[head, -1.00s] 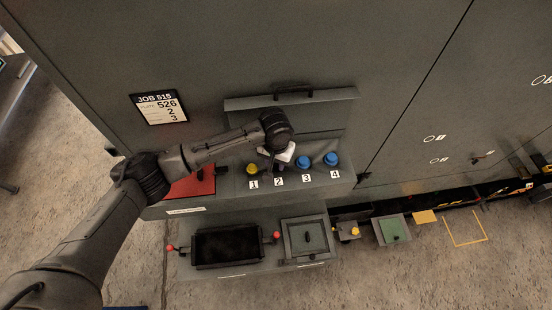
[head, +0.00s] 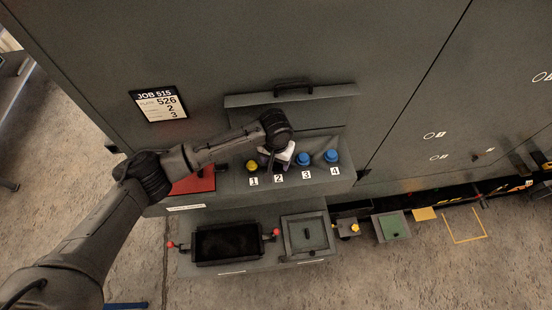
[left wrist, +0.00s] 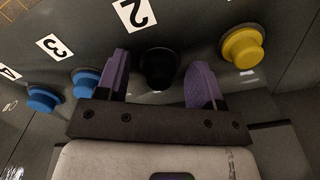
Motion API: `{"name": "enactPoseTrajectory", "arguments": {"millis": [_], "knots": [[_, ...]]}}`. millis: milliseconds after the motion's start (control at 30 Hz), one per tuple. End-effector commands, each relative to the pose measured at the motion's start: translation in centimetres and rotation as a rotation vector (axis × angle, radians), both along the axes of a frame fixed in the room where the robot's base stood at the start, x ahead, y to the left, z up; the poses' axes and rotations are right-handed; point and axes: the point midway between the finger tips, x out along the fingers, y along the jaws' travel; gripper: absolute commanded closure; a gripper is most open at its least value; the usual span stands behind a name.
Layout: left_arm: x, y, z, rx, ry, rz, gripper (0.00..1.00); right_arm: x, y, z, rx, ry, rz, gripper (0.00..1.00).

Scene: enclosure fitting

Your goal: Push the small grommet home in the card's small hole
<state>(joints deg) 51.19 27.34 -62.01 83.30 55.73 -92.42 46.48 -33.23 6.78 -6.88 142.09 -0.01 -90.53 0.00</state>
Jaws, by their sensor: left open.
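My left gripper (head: 274,166) is over the sloped panel at label 2. In the left wrist view its two purple fingers stand open, one on each side of a black round piece (left wrist: 157,68) below label 2. Gaps show between the fingers and this piece, so nothing is gripped. I cannot tell how deep the piece sits in its hole. Beside it are a yellow round piece (head: 252,167) at label 1 and blue ones at label 3 (head: 303,159) and label 4 (head: 331,156). My right gripper is out of view.
Below the panel are a black tray (head: 228,260) with red knobs and a square grey frame (head: 305,252). A red plate (head: 194,182) lies left of the labels, under my arm. A raised flap (head: 330,98) with a handle stands behind. Green and yellow items sit at right.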

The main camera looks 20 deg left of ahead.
Motion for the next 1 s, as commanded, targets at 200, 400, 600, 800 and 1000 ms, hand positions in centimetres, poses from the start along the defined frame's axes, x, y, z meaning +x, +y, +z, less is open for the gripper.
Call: {"name": "enactPoseTrajectory", "arguments": {"millis": [200, 400, 600, 800, 1000], "knots": [[0.0, 0.0, 0.5, -0.001, -0.001, 0.0, 0.39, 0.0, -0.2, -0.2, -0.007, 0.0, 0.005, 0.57], [0.1, 0.0, 3.5, -0.002, -0.004, -0.001, 0.39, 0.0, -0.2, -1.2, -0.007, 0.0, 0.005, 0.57], [0.1, 0.0, 7.5, -0.002, -0.005, 0.0, 0.39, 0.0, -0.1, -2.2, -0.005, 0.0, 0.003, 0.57], [0.1, 0.0, 10.9, -0.001, -0.003, 0.0, 0.39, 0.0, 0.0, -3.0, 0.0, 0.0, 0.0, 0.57], [0.0, 0.1, 13.0, 0.0, -0.002, 0.0, 0.39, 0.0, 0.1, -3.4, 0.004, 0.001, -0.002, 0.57]]}}
